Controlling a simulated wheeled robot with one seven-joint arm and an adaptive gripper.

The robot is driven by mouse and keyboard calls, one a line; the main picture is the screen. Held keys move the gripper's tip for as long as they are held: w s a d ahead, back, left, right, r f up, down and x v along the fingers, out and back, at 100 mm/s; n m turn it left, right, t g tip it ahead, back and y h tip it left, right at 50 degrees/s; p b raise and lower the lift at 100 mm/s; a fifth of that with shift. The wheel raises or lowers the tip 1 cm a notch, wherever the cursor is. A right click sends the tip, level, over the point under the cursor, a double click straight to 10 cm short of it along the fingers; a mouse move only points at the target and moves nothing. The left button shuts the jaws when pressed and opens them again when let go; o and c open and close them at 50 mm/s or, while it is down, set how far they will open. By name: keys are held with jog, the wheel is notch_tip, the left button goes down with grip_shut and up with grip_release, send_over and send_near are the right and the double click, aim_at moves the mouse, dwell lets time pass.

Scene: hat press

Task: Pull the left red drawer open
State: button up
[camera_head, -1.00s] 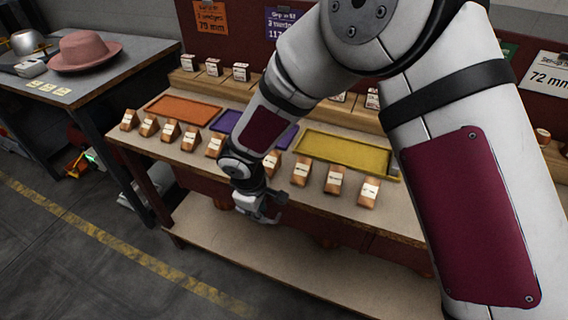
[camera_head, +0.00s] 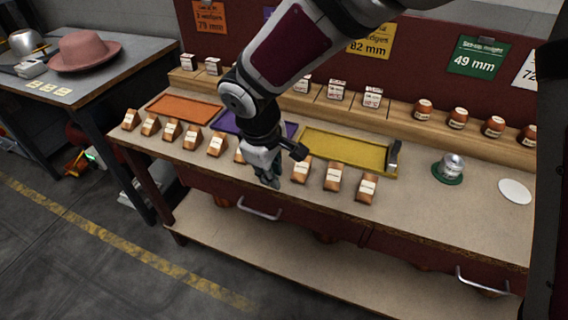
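The left red drawer (camera_head: 310,220) is a dark red front under the bench top's front edge. It appears flush with the bench, not pulled out. Its silver bar handle (camera_head: 260,213) is in plain view near the left part of the front. My gripper (camera_head: 268,183) points down at the bench's front edge, above the handle and apart from it. It overlaps the row of small wedge blocks in the picture. Its fingers are small and dark, and I cannot tell how far apart they are. I see nothing held in it.
Wooden wedge blocks (camera_head: 334,177) line the bench front beside my gripper. Orange (camera_head: 184,109), purple (camera_head: 226,122) and yellow (camera_head: 345,149) trays lie behind them. A right drawer handle (camera_head: 482,285) shows at lower right. The floor (camera_head: 80,265) in front at left is clear.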

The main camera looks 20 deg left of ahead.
jog(key=shift+w+d+r+m, duration=0.2)
jog(key=shift+d+r+m, duration=0.2)
jog(key=shift+d+r, duration=0.95)
jog(key=shift+d, duration=0.1)
